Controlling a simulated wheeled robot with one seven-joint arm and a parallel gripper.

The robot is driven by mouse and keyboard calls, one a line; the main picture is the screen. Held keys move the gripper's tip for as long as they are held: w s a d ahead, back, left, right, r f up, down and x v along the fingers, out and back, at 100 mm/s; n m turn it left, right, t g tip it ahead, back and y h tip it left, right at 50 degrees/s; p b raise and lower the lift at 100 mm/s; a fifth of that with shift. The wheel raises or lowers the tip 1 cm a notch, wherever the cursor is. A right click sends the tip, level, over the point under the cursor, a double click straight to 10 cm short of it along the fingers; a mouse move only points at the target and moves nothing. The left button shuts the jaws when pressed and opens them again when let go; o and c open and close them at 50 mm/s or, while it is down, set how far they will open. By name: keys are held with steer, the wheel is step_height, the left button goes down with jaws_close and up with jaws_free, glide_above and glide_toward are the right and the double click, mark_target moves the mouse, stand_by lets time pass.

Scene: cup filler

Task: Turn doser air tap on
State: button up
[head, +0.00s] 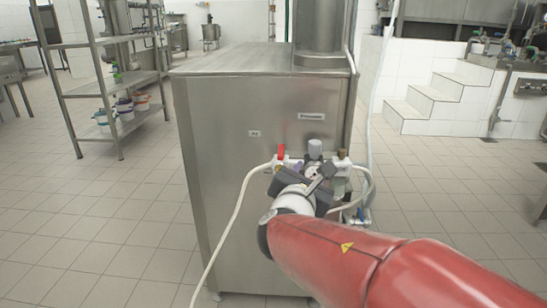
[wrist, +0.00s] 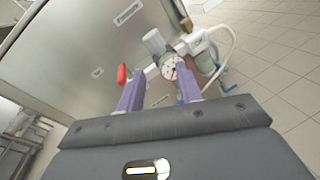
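The air tap has a red handle (head: 281,152), which stands upright at the left end of the air fittings on the front of the steel cabinet (head: 225,160). In the wrist view the red handle (wrist: 122,74) shows just left of the left finger's tip; whether they touch cannot be told. My gripper (wrist: 160,73) is open, its two fingers apart with nothing held. The round pressure gauge (wrist: 171,67) shows between and beyond the fingertips. In the head view my gripper (head: 303,180) is in front of the fittings and hides part of them.
A grey-capped regulator (head: 315,149) stands right of the red handle. A white hose (head: 235,220) hangs from the left of the fittings, and more hoses and a blue-handled valve (head: 361,212) are on the right. A shelf rack (head: 115,85) stands at left. Tiled floor is open around the cabinet.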

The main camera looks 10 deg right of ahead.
mark_target(280, 158)
steer(key=w+a+n+y, duration=0.1)
steer(key=n, duration=0.1)
steer(key=w+a+n+t+y, duration=0.1)
steer(key=a+n, duration=0.1)
steer(key=w+a+n+t+y, duration=0.1)
steer(key=a+n, duration=0.1)
steer(key=shift+w+f, duration=0.1)
steer(key=shift+w, duration=0.1)
steer(key=shift+w+a+n, duration=0.15)
steer(key=shift+w+n, duration=0.1)
steer(key=shift+n, duration=0.05)
steer(key=x, duration=0.7)
steer(key=shift+w, duration=0.2)
jaws_close()
